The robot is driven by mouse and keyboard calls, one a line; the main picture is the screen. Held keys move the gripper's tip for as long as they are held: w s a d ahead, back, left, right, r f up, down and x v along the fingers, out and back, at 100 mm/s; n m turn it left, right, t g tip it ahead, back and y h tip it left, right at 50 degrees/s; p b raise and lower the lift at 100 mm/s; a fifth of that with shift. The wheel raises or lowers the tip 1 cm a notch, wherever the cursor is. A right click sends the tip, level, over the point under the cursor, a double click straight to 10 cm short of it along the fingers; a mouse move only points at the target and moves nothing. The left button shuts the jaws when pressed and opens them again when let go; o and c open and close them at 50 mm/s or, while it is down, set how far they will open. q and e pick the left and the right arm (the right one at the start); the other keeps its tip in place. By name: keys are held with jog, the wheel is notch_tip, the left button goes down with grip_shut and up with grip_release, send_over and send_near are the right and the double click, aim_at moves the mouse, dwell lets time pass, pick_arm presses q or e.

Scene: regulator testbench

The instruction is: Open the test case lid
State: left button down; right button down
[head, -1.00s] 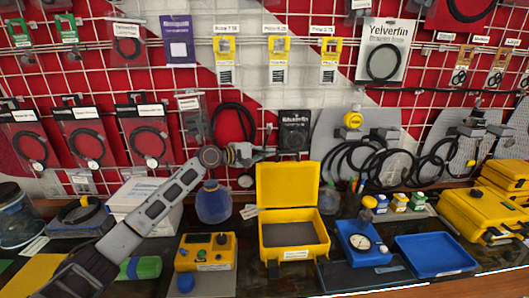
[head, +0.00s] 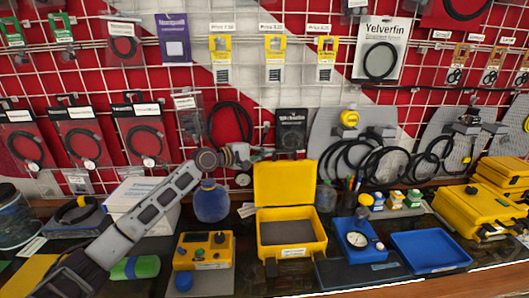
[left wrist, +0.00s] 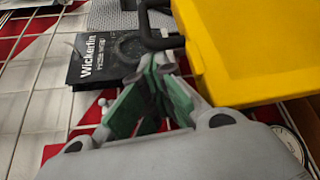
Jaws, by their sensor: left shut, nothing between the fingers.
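The yellow test case (head: 318,250) stands on the bench in the middle of the head view. Its lid (head: 285,183) is open, standing upright at the back, and the dark interior shows. In the left wrist view the yellow lid (left wrist: 255,50) fills the upper right. My left gripper (head: 262,153) is near the lid's upper left corner, just above its top edge in the picture. Its fingers (left wrist: 148,72) are shut and empty beside the lid; I cannot tell if they touch it. My right gripper is not in view.
A yellow meter box (head: 203,250) and a blue bottle (head: 212,203) stand left of the case. A blue gauge box (head: 358,240) and a blue tray (head: 430,252) lie right. Behind is a wire grid wall with hanging packets and cables (head: 292,130).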

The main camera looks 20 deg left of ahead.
pick_arm(q)
jog(key=shift+s+d+r+m, duration=0.15)
jog(key=shift+s+d+m, duration=0.05)
jog(key=shift+s, duration=0.25)
jog(key=shift+s+d+r+m, duration=0.15)
jog(key=shift+s+m, duration=0.05)
jog(key=shift+s, duration=0.25)
jog(key=shift+s+d+r+m+t, duration=0.1)
jog(key=shift+s+d+m+t, duration=0.15)
jog(key=shift+s, duration=0.15)
jog(key=shift+s+d+r+m+t, duration=0.15)
jog(key=shift+s+t, duration=0.1)
jog(key=shift+s, duration=0.15)
jog(key=shift+s+d+r+m+h, duration=0.1)
jog(key=shift+s+d+m+h, duration=0.15)
jog(key=shift+s, duration=0.4)
jog(key=shift+s+d+r+m+h, duration=0.15)
jog(key=shift+s+d+m, duration=0.15)
jog(key=shift+s, duration=0.3)
jog(key=shift+a+f, duration=0.1)
jog(key=shift+s, duration=0.1)
send_near(266, 161)
jog(key=shift+s+r, duration=0.7)
jog(key=shift+s, duration=0.35)
jog(key=shift+s+r, duration=0.7)
jog(key=shift+s, duration=0.35)
